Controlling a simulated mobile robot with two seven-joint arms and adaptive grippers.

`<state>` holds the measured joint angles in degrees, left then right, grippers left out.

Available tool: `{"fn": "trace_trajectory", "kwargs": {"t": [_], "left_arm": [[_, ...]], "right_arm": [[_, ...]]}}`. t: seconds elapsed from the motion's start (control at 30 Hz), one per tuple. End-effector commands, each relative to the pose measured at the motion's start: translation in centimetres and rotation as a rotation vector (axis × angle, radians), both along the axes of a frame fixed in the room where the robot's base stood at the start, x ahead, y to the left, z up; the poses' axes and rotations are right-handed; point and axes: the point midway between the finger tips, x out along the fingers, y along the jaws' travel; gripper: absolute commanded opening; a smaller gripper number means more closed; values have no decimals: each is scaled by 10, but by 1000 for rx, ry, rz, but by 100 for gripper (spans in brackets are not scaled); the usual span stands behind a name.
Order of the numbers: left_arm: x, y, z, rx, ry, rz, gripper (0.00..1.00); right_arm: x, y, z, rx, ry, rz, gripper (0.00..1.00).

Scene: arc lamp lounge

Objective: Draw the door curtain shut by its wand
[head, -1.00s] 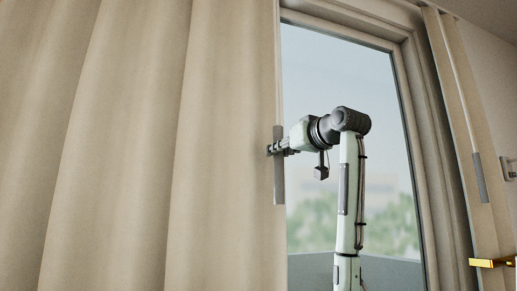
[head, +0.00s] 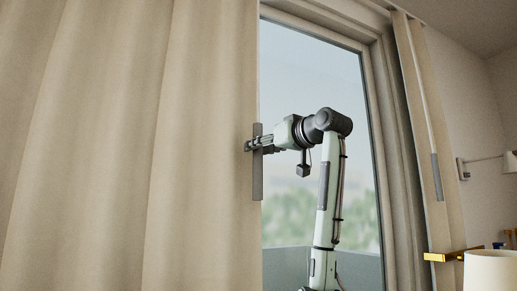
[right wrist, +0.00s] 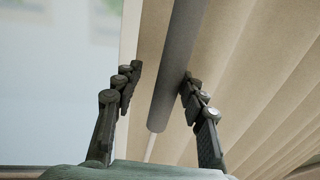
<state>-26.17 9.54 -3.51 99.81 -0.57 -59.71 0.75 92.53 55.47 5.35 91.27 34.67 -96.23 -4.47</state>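The beige curtain (head: 110,150) hangs over the left of the glass door (head: 310,90), and its edge stands near the pane's left side. Its wand has a thin rod and a grey handle (head: 257,180) at that edge. My right gripper (head: 262,145) is at the handle, reaching in from the right. In the right wrist view, its fingers (right wrist: 161,76) stand apart on both sides of the grey handle (right wrist: 178,65). The right finger appears to touch it; a gap shows at the left finger. My left gripper is not in view.
A narrow curtain panel (head: 405,90) with its own grey-handled wand (head: 436,178) hangs right of the door. A brass bar (head: 445,257), a white lampshade (head: 492,272) and a wall lamp (head: 463,168) are at the right. Most of the pane is uncovered.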

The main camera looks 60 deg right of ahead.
Motion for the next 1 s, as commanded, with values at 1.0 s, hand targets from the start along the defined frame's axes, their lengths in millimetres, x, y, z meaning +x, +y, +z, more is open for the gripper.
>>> {"fn": "trace_trajectory", "kwargs": {"t": [1.0], "left_arm": [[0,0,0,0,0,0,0]], "right_arm": [[-107,41,0,-1,1,2,44]]}}
